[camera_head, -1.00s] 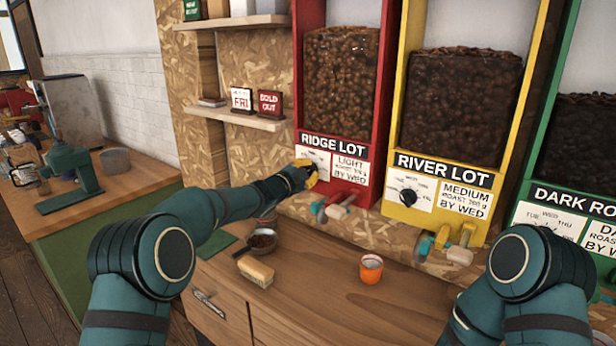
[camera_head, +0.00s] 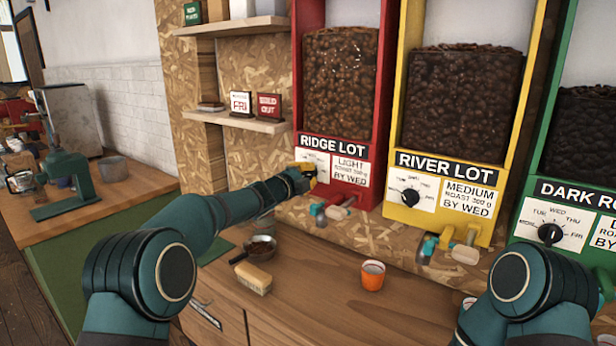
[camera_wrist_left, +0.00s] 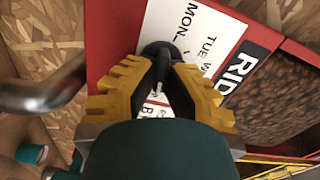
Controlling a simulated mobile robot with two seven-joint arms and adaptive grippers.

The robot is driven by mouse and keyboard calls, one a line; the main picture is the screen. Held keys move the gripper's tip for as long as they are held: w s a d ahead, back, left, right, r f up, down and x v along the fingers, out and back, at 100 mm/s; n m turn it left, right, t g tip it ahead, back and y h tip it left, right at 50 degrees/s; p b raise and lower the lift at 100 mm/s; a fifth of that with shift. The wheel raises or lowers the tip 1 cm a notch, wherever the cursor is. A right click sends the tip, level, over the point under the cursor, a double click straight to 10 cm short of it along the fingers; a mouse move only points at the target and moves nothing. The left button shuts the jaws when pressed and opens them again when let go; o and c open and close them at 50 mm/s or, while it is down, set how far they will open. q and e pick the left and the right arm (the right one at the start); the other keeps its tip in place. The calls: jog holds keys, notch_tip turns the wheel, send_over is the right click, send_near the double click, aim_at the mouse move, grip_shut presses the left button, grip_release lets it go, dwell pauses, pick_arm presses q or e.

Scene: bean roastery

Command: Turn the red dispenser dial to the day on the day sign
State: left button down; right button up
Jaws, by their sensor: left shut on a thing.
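The red dispenser (camera_head: 383,95), labelled RIDGE LOT, stands at the back centre. Its black dial (camera_wrist_left: 158,50) sits on a white day plate (camera_wrist_left: 205,35) where MON and TUE can be read. My left gripper (camera_head: 309,173) is at this plate. In the left wrist view its yellow fingers (camera_wrist_left: 160,78) are shut on the dial, one on each side. The fingers cover much of the dial, and I cannot tell which day it points at. The day sign (camera_head: 240,103) on the lower shelf reads FRI. My right gripper is out of view.
The yellow RIVER LOT dispenser (camera_head: 404,120) and green DARK ROAST dispenser (camera_head: 530,150) stand to the right. A SOLD OUT sign (camera_head: 269,106) is beside the day sign.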

pick_arm(q)
jog(key=shift+r, duration=0.1)
jog(key=c, duration=1)
grip_release()
jog(key=shift+c, duration=0.2)
jog(key=v, duration=1.2)
